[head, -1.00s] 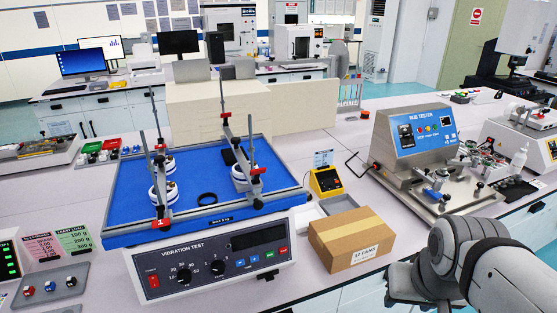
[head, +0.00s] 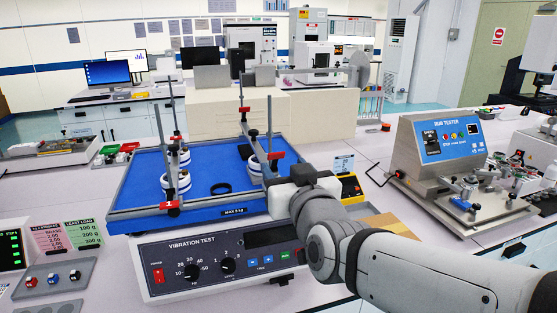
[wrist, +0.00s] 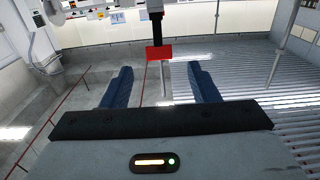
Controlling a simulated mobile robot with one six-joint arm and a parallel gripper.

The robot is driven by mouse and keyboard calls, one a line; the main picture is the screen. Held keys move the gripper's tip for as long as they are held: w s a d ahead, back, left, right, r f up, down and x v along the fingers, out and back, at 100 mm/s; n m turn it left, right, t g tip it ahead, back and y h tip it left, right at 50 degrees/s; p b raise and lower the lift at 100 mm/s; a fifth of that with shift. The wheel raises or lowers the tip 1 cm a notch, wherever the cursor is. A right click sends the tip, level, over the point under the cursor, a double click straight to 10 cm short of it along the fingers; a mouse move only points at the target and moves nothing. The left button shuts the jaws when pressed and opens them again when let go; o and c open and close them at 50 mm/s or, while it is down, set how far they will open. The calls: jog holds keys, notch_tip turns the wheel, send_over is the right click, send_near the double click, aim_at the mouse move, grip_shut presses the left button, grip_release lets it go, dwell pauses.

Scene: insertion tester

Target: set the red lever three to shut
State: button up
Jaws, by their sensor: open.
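The blue-topped vibration tester (head: 130,205) carries upright rods with red levers. One red lever (head: 174,206) is at the front left, one (head: 276,155) is at the right by my gripper, and others are farther back. I cannot read which is number three. In the wrist view a red lever (wrist: 159,52) on a dark post shows beyond and between my fingertips. My gripper (wrist: 160,74) is open, its two blue fingers apart with nothing between them. In the head view my arm's end partly hides the tester's right side.
The tester's control panel (head: 212,264) faces front. A cardboard box (head: 385,226) and a yellow device (head: 350,188) are partly hidden by my arm. The rub tester (head: 440,150) stands to the right. White-and-dark round pieces and a black ring (head: 221,189) sit on the blue plate.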

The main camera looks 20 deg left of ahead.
aim_at(277, 157)
jog(key=shift+p+x, duration=0.6)
jog(key=shift+x, duration=2.9)
jog(key=shift+c, duration=0.3)
jog(key=shift+f, duration=0.1)
jog(key=c, duration=0.9)
